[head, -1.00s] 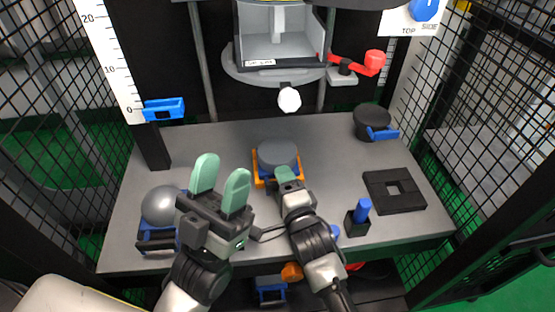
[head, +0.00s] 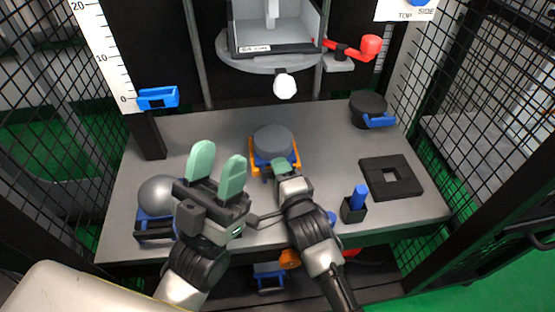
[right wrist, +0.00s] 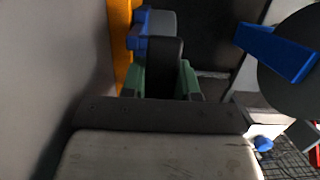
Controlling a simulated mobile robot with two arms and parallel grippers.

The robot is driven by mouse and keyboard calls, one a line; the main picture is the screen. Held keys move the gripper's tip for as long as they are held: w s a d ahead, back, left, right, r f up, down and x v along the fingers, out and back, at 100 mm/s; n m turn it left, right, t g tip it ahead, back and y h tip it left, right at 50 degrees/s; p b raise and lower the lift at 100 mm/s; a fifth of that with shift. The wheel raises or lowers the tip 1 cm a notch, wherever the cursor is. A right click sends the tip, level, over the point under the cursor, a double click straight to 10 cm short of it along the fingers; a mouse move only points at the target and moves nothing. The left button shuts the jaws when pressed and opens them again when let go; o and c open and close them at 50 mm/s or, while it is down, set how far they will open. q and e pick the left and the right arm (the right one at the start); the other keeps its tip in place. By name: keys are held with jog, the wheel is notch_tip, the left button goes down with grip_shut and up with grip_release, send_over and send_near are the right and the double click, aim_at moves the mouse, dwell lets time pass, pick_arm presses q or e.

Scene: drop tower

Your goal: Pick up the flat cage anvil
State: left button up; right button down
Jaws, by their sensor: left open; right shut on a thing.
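The flat cage anvil, which I take to be the grey flat disc (head: 273,140) on a blue body, sits in an orange frame (head: 254,166) mid-table. My right gripper (head: 280,165) is at its near side. In the right wrist view its green fingertips (right wrist: 162,82) are shut on a dark upright bar (right wrist: 164,55). The anvil's blue and grey parts (right wrist: 160,22) show just beyond that bar, beside the orange frame (right wrist: 121,45). The anvil still appears to rest in the frame. My left gripper (head: 217,168) is open and empty, left of and nearer than the anvil.
A black round piece with a blue handle (head: 368,108), a black square plate with a hole (head: 377,173) and a black block with a blue peg (head: 354,207) are at right. The tower carriage (head: 262,60) hangs behind.

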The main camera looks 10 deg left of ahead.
jog(key=shift+r, duration=0.35)
